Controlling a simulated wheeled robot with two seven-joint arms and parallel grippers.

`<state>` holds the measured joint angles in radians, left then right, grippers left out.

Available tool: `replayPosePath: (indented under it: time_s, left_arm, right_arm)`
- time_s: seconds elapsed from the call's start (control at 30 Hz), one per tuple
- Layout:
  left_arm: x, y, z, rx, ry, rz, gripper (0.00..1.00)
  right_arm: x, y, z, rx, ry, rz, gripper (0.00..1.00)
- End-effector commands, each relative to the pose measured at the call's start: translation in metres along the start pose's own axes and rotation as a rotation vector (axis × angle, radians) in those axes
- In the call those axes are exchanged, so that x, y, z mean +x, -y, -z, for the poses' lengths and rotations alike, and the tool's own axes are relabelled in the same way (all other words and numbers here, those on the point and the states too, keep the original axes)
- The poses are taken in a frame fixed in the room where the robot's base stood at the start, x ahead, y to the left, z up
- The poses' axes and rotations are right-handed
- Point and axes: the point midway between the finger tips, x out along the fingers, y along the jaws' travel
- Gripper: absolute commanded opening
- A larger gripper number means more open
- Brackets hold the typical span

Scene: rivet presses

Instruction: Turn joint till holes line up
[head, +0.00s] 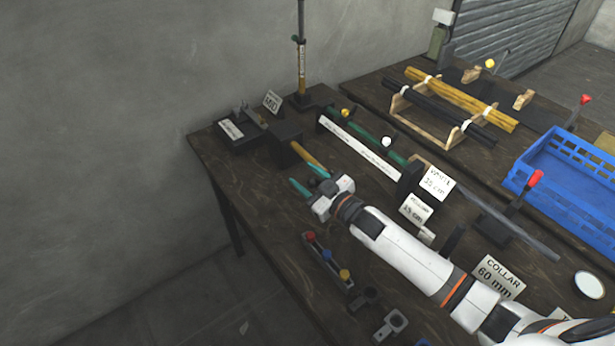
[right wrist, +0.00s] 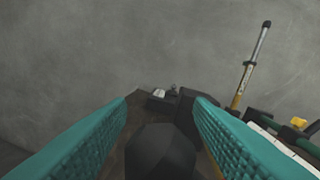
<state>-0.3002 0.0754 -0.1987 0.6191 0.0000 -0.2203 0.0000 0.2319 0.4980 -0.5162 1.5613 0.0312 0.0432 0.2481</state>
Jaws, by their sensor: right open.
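My right gripper (head: 309,179) is open, its teal fingers spread and pointing toward the back left of the dark wooden table. In the right wrist view, the two fingers (right wrist: 160,125) stand on either side of a dark rounded piece (right wrist: 160,152), close to the camera; I cannot tell whether they touch it. In the head view, a yellow rod (head: 306,154) runs from a black block (head: 285,124) toward the gripper. I cannot make out holes or their alignment. A green rod (head: 365,137) carries a yellow ball and a white ball. My left gripper is not in view.
A white ruler strip (head: 358,147) lies beside the green rod. An upright pole (head: 302,65) stands at the back. Label cards, including a "COLLAR 60 mm" card (head: 497,277), stand near my arm. A blue crate (head: 575,180) and a wooden rack (head: 425,118) are at the right.

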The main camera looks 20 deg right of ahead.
Motion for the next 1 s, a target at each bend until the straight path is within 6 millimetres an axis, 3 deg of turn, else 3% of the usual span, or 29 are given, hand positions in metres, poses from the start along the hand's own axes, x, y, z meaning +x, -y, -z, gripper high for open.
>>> replayPosePath:
  time_s: [0.13, 0.43, 0.67, 1.0]
  left_arm:
    - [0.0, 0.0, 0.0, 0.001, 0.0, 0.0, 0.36]
    - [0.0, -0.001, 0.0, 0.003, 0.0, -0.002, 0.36]
    - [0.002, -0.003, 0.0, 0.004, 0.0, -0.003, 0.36]
    - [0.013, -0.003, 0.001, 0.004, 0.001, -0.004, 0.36]
  right_arm:
    - [0.0, 0.0, 0.0, 0.0, 0.0, 0.0, 0.47]
    - [0.0, 0.0, 0.0, 0.001, 0.0, 0.0, 0.0]
    - [0.0, -0.005, 0.006, -0.059, -0.01, -0.002, 0.0]
    - [0.0, -0.022, 0.037, -0.47, -0.06, -0.016, 0.0]
